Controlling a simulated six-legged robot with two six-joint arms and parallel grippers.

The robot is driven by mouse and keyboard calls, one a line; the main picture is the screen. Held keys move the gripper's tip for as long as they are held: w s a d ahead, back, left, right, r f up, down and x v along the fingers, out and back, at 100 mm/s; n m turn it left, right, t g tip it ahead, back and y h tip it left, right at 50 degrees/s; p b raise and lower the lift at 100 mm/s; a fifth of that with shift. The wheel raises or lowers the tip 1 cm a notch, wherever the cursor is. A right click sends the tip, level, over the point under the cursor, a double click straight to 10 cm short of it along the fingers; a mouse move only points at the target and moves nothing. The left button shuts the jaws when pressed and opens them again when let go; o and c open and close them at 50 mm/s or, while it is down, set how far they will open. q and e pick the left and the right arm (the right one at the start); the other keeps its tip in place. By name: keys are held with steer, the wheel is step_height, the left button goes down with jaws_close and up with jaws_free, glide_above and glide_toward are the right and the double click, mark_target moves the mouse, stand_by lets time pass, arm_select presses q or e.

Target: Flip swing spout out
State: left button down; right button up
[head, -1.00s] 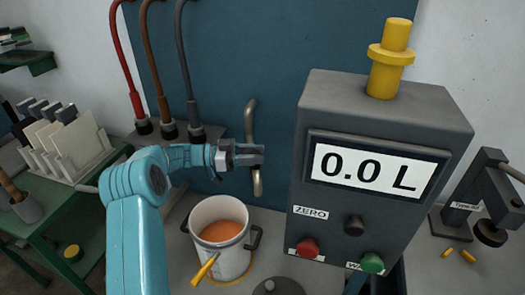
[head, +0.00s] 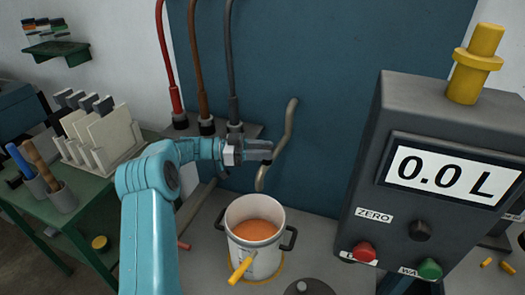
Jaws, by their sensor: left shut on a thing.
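The swing spout (head: 288,125) is a bent grey-brown tube in front of the blue panel (head: 330,60). Its upper end leans right and its lower end comes down to the left, above the back of a white pot (head: 262,262) with orange liquid. My left gripper (head: 268,150) is shut on the spout at its middle and hides part of the tube there. My right gripper is out of view.
A grey meter box (head: 405,130) reading 0.0 L stands at the right, with red (head: 362,252) and green (head: 430,268) buttons. Red, brown and grey hoses (head: 232,70) rise behind my left arm. A green bench (head: 100,215) with a rack (head: 100,140) is at the left.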

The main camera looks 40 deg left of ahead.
arm_select(q)
steer(key=shift+w+a+r, duration=0.15)
steer(key=shift+a+r, duration=0.1)
